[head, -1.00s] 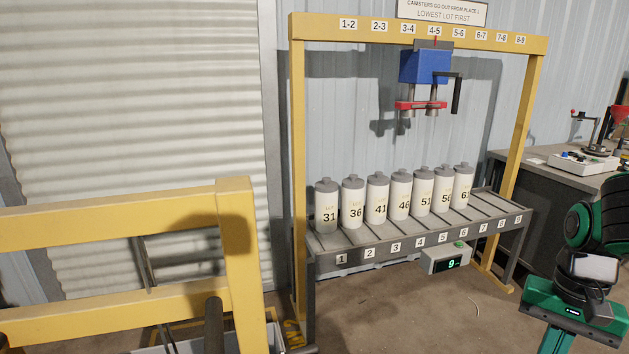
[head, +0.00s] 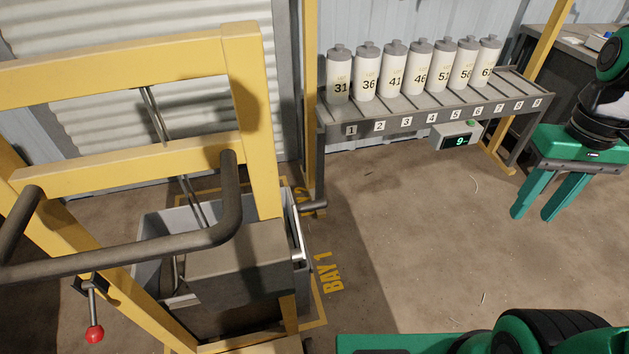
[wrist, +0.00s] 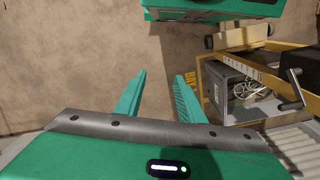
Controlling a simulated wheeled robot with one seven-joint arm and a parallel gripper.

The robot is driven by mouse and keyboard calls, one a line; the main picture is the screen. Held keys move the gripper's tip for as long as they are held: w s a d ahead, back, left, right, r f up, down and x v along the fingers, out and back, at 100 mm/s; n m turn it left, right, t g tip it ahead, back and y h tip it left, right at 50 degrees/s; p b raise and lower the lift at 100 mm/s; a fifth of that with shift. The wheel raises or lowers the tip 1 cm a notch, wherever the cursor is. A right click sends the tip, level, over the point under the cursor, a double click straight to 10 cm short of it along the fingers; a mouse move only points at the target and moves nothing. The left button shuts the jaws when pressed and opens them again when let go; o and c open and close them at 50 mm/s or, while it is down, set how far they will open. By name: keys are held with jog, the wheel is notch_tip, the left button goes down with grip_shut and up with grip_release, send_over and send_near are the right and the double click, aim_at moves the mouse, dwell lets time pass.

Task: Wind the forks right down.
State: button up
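A yellow stacker frame (head: 258,120) with a dark push handle (head: 232,200) fills the left of the head view. A crank grip (head: 312,207) sticks out to the right beside its dark housing (head: 240,262). In the wrist view the crank (wrist: 291,92) is at the right, apart from my fingers. A grey bin (wrist: 229,82) with pale cable shows beyond the frame there. The forks cannot be made out; the housing and frame hide that area in the head view. My gripper (head: 533,212) is open and empty, right of the stacker; its spread fingers show in the wrist view (wrist: 162,76).
A roller rack (head: 385,121) with numbered canisters (head: 393,75) and a small display (head: 455,137) stands at the back. A red-knobbed lever (head: 94,333) is on the stacker's near side. Floor marked BAY 1 (head: 328,272) lies beside it. Floor between stacker and gripper is clear.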

jog(key=w+a+r+n, duration=0.1)
jog(key=w+a+n, duration=0.5)
jog(key=a, duration=0.3)
jog(key=w+a+r+n, duration=0.1)
jog(key=w+a+n, duration=0.55)
jog(key=a, duration=0.35)
jog(key=s+a+f+n+g, duration=0.15)
jog(key=a+n, duration=0.85)
jog(key=a, duration=1)
jog(key=shift+t, duration=0.25)
jog(key=f, duration=1)
jog(key=shift+s+d+f, duration=0.3)
jog(key=shift+s+d, duration=0.05)
grip_shut()
